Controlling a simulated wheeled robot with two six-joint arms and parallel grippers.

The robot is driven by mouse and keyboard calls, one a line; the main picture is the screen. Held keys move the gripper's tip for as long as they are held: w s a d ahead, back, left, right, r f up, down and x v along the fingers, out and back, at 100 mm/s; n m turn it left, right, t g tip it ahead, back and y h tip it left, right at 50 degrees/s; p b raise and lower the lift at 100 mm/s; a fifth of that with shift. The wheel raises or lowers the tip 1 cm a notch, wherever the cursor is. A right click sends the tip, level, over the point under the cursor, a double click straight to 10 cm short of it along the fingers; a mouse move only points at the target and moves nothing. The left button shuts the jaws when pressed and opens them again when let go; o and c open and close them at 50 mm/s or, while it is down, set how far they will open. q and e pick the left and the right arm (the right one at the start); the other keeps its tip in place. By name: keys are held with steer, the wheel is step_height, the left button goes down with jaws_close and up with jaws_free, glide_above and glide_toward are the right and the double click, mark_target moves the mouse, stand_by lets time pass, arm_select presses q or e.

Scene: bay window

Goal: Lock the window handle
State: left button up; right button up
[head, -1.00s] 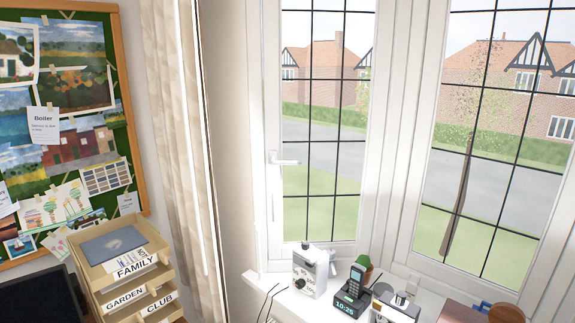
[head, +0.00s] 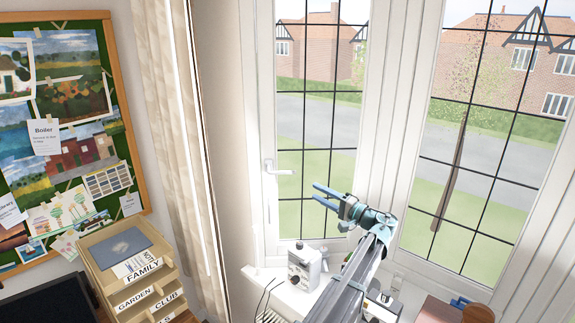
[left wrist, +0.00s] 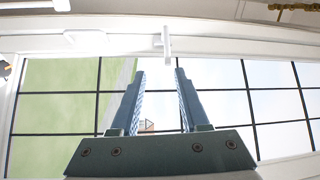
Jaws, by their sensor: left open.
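My left gripper (head: 315,191) is in front of the left window, to the right of and slightly below the handle. Its blue fingers are open and empty, pointing left toward the handle with a gap between. The left wrist view shows the open fingertips (left wrist: 160,72) just short of the lever. My right gripper is not in view.
A white boxy device (head: 304,268) stands on the sill (head: 272,282) below the window, with other items partly behind my arm. A beige curtain (head: 172,130) hangs at the left. Wooden letter trays (head: 98,262) stand at the lower left below a pinboard (head: 110,40).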

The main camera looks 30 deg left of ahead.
mark_target(288, 172)
arm_select(q)
steer(key=a+r, duration=0.1)
steer(key=a, duration=0.3)
steer(key=w+a+r+p, duration=0.1)
steer(key=a, duration=0.4)
steer(key=w+a+r+p, duration=0.1)
steer(key=a, duration=0.4)
jaws_close()
stand_by(1.4)
